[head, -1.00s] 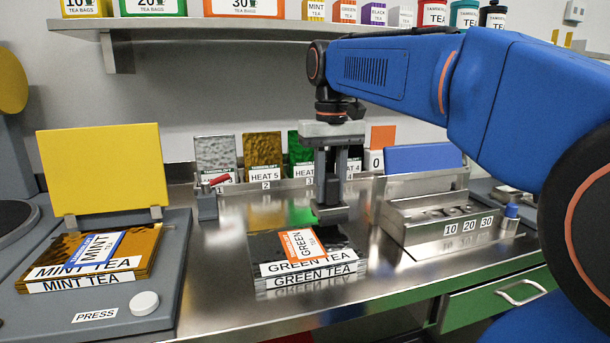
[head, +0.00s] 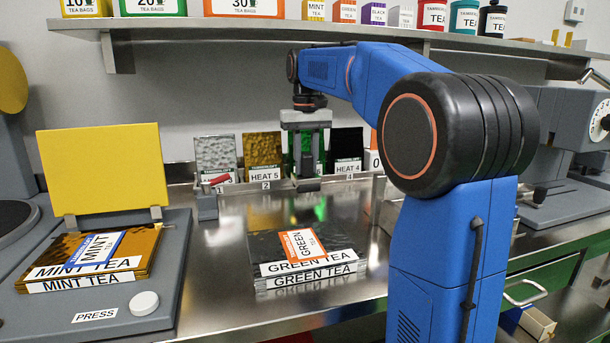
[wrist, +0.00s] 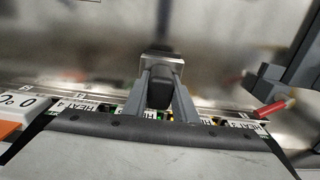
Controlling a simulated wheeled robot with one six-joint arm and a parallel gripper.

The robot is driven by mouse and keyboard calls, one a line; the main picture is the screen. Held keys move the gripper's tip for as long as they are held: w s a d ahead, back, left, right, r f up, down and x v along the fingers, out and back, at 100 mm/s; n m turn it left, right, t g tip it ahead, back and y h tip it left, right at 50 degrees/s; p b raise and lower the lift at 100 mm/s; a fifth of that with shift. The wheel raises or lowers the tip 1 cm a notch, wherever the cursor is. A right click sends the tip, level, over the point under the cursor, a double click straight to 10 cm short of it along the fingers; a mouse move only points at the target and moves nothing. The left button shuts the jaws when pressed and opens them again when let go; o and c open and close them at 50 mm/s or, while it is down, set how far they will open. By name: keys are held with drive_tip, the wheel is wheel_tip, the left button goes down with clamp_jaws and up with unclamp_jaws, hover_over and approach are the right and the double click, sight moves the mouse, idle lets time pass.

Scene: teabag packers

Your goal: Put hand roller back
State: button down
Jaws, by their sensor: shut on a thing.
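My gripper (head: 306,172) points down near the bag rack at the back of the counter. It is shut on a small dark grey piece (head: 308,186), seemingly the hand roller, held above the steel counter (head: 345,225). In the wrist view, this dark piece (wrist: 160,92) sits between the two fingers of my gripper (wrist: 160,80), with a lighter grey end beyond it. Its full shape is partly hidden by the fingers. A grey stand (head: 207,205) with a red-handled item (head: 218,181) stands left of my gripper, apart from it.
Green tea packs (head: 305,268) lie in front, and a yellow-lidded press (head: 103,168) with mint tea packs (head: 90,262) is at left. The bag rack (head: 265,187) runs along the wall. My arm hides much of the right side. The counter between stand and packs is clear.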

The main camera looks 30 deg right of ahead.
sight(306, 153)
drive_tip(key=shift+w+d, duration=0.1)
drive_tip(key=shift+w, duration=0.4)
drive_tip(key=shift+f, duration=1.7)
drive_tip(key=shift+s+f, duration=0.1)
drive_tip(key=shift+f, duration=0.35)
drive_tip(key=shift+f, duration=0.2)
drive_tip(key=c, duration=1.5)
unclamp_jaws()
drive_tip(key=shift+f, duration=0.1)
drive_tip(key=shift+o, duration=0.3)
wheel_tip(306, 153, up, 9)
drive_tip(key=shift+f, duration=0.15)
